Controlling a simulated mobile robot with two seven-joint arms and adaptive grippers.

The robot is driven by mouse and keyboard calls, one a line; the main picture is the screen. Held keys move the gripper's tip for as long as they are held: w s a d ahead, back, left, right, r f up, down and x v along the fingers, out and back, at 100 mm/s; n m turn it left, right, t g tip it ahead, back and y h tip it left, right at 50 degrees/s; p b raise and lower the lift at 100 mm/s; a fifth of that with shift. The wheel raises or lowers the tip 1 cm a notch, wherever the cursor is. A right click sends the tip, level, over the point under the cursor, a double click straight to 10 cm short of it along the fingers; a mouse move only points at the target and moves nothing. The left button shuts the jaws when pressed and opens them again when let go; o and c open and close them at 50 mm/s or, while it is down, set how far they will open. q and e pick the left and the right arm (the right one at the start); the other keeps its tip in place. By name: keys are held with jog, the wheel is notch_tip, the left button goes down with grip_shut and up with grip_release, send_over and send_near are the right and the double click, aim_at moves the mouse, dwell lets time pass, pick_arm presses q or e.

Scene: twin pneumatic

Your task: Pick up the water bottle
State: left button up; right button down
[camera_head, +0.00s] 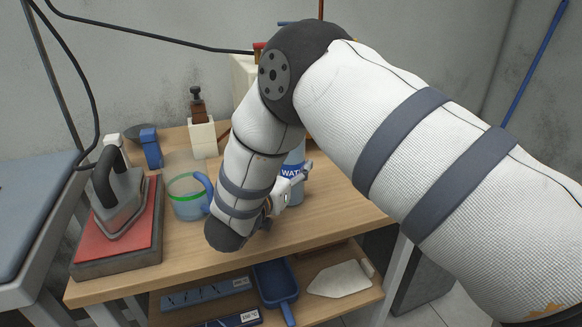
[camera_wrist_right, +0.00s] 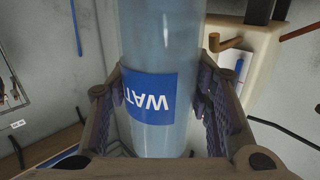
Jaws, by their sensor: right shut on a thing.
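The water bottle (camera_head: 293,170) is a translucent blue bottle with a blue label, standing upright at the right part of the wooden table. My right arm hides part of it in the head view. My right gripper (camera_head: 290,188) is shut on the bottle, with a finger showing beside it. In the right wrist view the bottle (camera_wrist_right: 150,50) runs between the two fingers of the gripper (camera_wrist_right: 165,100), around the label's height. Whether its base touches the table is hard to tell. My left gripper is not in view.
An iron (camera_head: 118,195) rests on a red pad (camera_head: 140,240) at the table's left. A blue mug (camera_head: 188,203) with a green rim stands left of my arm. A white block (camera_head: 203,138) is behind. A blue tray (camera_head: 275,283) lies on the lower shelf.

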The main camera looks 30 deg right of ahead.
notch_tip(320, 180, up, 2)
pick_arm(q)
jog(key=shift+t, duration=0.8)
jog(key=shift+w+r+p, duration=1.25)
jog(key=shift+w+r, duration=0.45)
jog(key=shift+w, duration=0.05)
pick_arm(e)
jog(key=s+a+r, duration=0.7)
jog(key=s+r, duration=0.3)
jog(key=s, duration=0.1)
jog(key=shift+s+a+r, duration=0.2)
jog(key=shift+s+a, duration=0.05)
jog(key=shift+s, duration=0.1)
